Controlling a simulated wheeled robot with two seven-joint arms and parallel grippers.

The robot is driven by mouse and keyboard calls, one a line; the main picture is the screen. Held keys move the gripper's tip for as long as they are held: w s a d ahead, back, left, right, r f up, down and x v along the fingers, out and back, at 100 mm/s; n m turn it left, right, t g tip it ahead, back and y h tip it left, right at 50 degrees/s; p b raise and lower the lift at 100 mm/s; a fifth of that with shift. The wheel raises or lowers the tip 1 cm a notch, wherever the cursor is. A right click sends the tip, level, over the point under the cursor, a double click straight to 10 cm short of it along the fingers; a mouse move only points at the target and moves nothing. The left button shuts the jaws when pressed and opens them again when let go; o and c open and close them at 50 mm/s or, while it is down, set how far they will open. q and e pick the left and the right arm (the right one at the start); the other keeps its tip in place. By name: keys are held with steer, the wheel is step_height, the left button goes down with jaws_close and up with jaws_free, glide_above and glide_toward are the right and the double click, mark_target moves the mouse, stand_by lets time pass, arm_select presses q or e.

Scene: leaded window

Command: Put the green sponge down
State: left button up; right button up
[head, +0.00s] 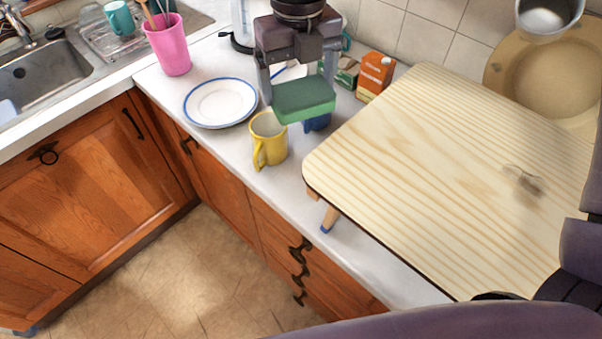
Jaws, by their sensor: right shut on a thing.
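The green sponge (304,102) is held in my right gripper (298,78), which comes down from the top of the head view with a finger on each side of it. The sponge appears to be above the white counter (215,150), between the plate and the wooden board. It covers part of a blue object (318,123) behind it; I cannot tell what that is or whether they touch. My left gripper is not in view.
A yellow mug (268,142) stands just below the sponge in view, a blue-rimmed plate (220,103) to its left. An orange carton (375,75) stands behind. A large wooden board (450,170) fills the right. A pink cup (168,45) stands near the sink (40,72).

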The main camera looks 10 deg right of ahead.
step_height(320, 180, down, 19)
steer(key=shift+s+b, duration=0.1)
steer(key=shift+b, duration=0.6)
steer(key=shift+f, duration=0.5)
steer(key=shift+f, duration=0.15)
steer(key=o, duration=0.7)
steer(key=shift+r, duration=0.25)
step_height(320, 180, up, 12)
steer(key=shift+f, duration=0.1)
